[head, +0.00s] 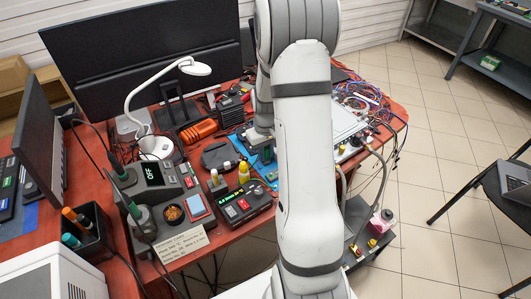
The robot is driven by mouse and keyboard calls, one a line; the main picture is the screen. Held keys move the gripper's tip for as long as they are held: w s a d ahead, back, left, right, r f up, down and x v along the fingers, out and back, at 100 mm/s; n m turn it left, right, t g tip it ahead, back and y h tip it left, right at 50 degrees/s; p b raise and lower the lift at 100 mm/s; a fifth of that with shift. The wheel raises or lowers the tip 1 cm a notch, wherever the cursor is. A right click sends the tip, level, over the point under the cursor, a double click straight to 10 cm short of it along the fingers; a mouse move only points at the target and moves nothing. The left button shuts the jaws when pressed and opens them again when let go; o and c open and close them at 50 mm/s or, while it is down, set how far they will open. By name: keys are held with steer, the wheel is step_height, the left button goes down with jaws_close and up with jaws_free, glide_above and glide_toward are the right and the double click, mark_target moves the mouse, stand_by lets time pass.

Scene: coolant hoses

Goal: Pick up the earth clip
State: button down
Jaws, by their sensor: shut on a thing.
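My gripper (262,146) points down over the blue mat (244,150) at the middle of the red-brown desk, left of my forearm. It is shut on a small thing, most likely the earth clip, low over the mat. The jaws and the held thing are small and partly hidden by my wrist, so its shape and whether it touches the mat cannot be told. No other earth clip can be made out.
A grey instrument (346,126) with hoses and tangled cables stands right of my arm. The tiled floor (450,160) is open at right.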

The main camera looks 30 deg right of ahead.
mark_target(266, 148)
step_height(266, 148, up, 9)
steer(key=shift+r, duration=0.2)
step_height(266, 148, up, 4)
steer(key=shift+f+p, duration=0.15)
steer(key=shift+p, duration=1.1)
steer(key=shift+f, duration=0.1)
steer(key=s+f+b, duration=0.1)
steer(key=s, duration=0.1)
steer(key=s+a+f+b, duration=0.1)
steer(key=s+f+b, duration=0.3)
steer(key=shift+s+a+f, duration=0.2)
steer(key=shift+s+a, duration=0.15)
step_height(266, 148, down, 3)
steer(key=shift+f+b, duration=0.1)
steer(key=shift+b, duration=1.1)
steer(key=shift+f+b, duration=0.75)
steer(key=shift+f, duration=0.35)
